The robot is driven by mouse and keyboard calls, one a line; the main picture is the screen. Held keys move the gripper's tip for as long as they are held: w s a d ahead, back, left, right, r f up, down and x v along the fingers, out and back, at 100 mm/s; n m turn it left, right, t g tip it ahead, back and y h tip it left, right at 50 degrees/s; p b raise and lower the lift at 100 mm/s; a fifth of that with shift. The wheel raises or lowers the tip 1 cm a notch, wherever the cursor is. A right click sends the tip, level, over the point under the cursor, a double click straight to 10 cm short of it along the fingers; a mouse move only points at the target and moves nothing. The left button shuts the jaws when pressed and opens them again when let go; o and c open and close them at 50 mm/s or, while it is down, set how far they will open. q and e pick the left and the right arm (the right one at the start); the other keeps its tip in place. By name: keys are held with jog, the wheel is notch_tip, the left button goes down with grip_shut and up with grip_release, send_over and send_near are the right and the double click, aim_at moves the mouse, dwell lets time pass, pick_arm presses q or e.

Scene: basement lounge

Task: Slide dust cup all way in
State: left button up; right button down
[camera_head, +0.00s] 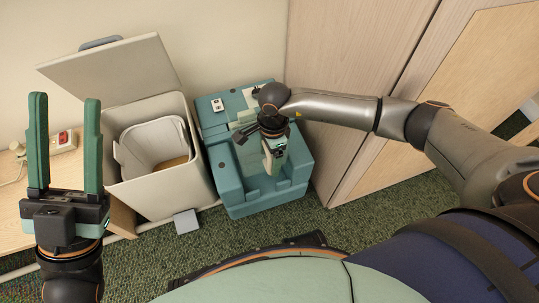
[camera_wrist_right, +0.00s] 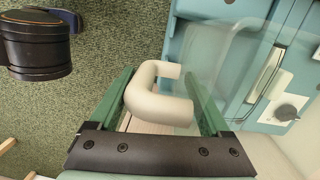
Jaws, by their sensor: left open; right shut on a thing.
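A teal floor machine (camera_head: 238,190) stands on the carpet against the wall. In the right wrist view its light-blue body (camera_wrist_right: 210,10) fills the upper right. The clear dust cup (camera_wrist_right: 212,62) shows as a see-through wall with a pale curved handle (camera_wrist_right: 158,75). My right gripper (camera_wrist_right: 162,85) is shut on this handle, its green fingers on either side. In the head view, my right gripper (camera_head: 273,152) is over the machine's front part and hides some of the cup. How deep the cup sits is hard to tell. My left gripper (camera_head: 65,97) is open and empty at far left.
A beige pedal bin (camera_head: 160,195) with its lid (camera_head: 110,72) raised and a white inner bucket (camera_head: 155,143) stands left of the machine. Wooden cabinet doors (camera_head: 345,80) rise at the right. A wooden surface with a red-switched socket (camera_head: 62,140) lies at far left. Green carpet is free in front.

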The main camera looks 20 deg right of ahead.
jog(key=shift+f+b, duration=2.75)
jog(key=shift+f, duration=0.65)
pick_arm(q)
notch_tip(320, 180, down, 8)
jog(key=d+b, duration=0.1)
jog(key=shift+w+m+g, duration=0.15)
jog(key=shift+m+g, duration=0.15)
pick_arm(e)
notch_tip(320, 180, down, 7)
jog(key=shift+f, duration=0.3)
grip_release()
